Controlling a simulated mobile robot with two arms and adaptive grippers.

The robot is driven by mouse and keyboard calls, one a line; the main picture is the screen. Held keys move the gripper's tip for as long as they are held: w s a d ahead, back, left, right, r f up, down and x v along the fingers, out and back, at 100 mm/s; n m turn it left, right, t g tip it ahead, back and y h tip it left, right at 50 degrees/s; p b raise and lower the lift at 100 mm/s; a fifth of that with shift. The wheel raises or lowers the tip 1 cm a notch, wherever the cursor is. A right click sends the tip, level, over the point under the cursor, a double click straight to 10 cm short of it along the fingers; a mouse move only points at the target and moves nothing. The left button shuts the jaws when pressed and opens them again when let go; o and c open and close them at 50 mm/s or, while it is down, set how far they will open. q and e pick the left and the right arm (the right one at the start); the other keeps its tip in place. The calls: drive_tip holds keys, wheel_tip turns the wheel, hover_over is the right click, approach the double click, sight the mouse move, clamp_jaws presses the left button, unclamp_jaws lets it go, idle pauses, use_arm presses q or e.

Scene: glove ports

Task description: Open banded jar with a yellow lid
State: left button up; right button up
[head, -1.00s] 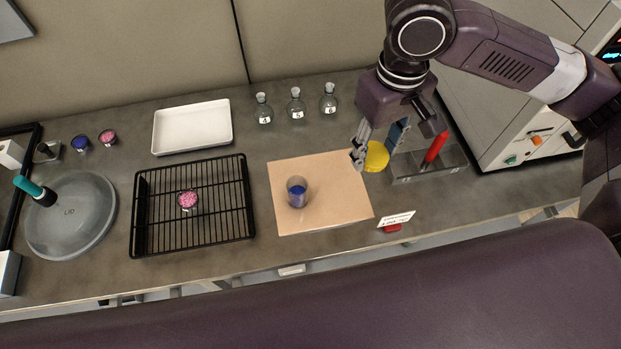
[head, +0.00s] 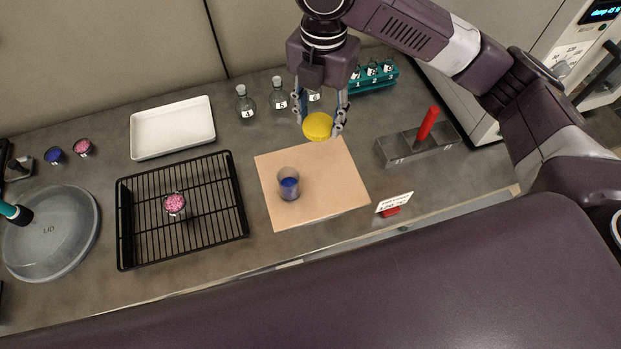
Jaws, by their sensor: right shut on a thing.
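My right gripper (head: 318,118) is shut on a yellow lid (head: 318,127), held by its sides between the two fingertips. In the picture the lid is above and right of a jar, over the back edge of the tan mat (head: 330,202). The jar (head: 289,184) stands upright on the mat with no lid on it, and blue shows inside. I cannot make out a band on it. My left gripper is not in view.
A black wire rack (head: 150,232) holds a pink-filled jar (head: 174,204). A white tray (head: 172,128), numbered flasks (head: 245,103), a grey holder with a red tool (head: 428,124) and a small sign (head: 394,203) stand around. A large lid (head: 50,232) lies left.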

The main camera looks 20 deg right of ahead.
drive_tip(key=n, duration=0.2)
drive_tip(key=a+f+n, duration=0.1)
drive_tip(key=n, duration=0.1)
drive_tip(key=w+n, duration=0.1)
drive_tip(key=n, duration=0.1)
drive_tip(key=shift+w+a+f+b, duration=0.1)
drive_tip(key=shift+a+f+b, duration=0.05)
drive_tip(key=shift+a+b, duration=0.15)
drive_tip(key=p, duration=0.2)
hover_over(311, 178)
drive_tip(key=shift+n, duration=0.3)
wheel_tip(311, 178, down, 15)
drive_tip(key=shift+w+f, duration=0.1)
wheel_tip(311, 178, down, 4)
drive_tip(key=shift+f, duration=0.35)
drive_tip(key=shift+f, duration=0.1)
drive_tip(key=o, duration=1)
wheel_tip(311, 178, up, 12)
drive_tip(key=b, duration=0.2)
